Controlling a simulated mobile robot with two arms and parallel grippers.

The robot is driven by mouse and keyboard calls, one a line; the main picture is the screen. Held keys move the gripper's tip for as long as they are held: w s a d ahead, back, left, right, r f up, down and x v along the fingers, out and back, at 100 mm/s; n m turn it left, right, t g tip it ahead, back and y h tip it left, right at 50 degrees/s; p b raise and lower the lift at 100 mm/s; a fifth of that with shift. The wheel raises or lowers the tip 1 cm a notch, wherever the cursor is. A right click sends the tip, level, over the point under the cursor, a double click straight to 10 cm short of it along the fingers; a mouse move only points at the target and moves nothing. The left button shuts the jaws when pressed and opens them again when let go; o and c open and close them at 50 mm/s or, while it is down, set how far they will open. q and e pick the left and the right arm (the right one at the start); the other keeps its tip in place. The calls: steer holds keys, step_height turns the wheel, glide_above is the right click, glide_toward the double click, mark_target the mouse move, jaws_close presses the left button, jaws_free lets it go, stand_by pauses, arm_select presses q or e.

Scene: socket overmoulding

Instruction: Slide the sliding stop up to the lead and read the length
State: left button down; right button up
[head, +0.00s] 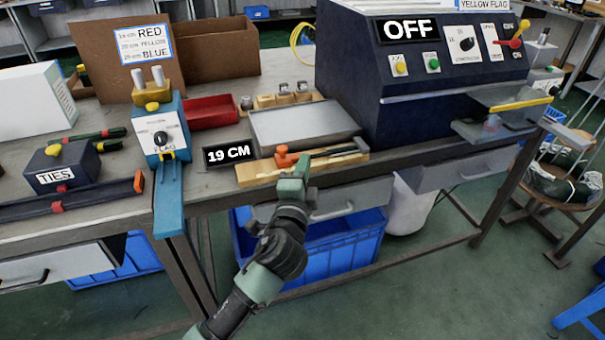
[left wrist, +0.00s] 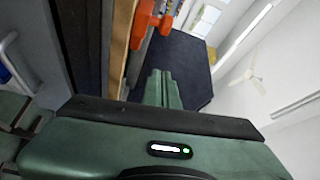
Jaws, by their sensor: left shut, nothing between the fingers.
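The orange sliding stop (head: 283,157) sits on a wooden measuring board (head: 250,175) at the table's front edge. A dark lead (head: 335,152) lies along the board, its right end by a grey end block (head: 362,144). My left gripper (head: 302,163) is shut and empty, just right of the stop and in front of the board. It hides the lead's left end, so I cannot tell whether stop and lead touch. In the left wrist view, the shut fingers (left wrist: 160,80) are below the orange stop (left wrist: 144,22); contact is unclear. The display (head: 228,154) reads 19 CM. My right gripper is not in view.
A grey metal plate (head: 300,126) lies behind the board. The dark machine (head: 420,75) marked OFF stands at the right. The blue FLAG device (head: 165,140) and TIES box (head: 62,168) are at the left. A drawer (head: 340,200) is below the board.

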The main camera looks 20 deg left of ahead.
mark_target(283, 156)
arm_select(q)
steer(key=w, duration=0.6)
steer(key=shift+a+r, duration=0.2)
steer(key=shift+a, duration=0.1)
steer(key=a, duration=0.1)
steer(key=s+a, duration=0.1)
steer(key=a, duration=0.1)
steer(key=shift+s+f, duration=0.35)
steer(key=shift+s, duration=0.05)
steer(key=shift+s+a, duration=0.1)
steer(key=shift+a, duration=0.15)
steer(key=shift+f, duration=0.1)
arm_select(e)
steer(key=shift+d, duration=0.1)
arm_select(q)
steer(key=shift+a, duration=0.1)
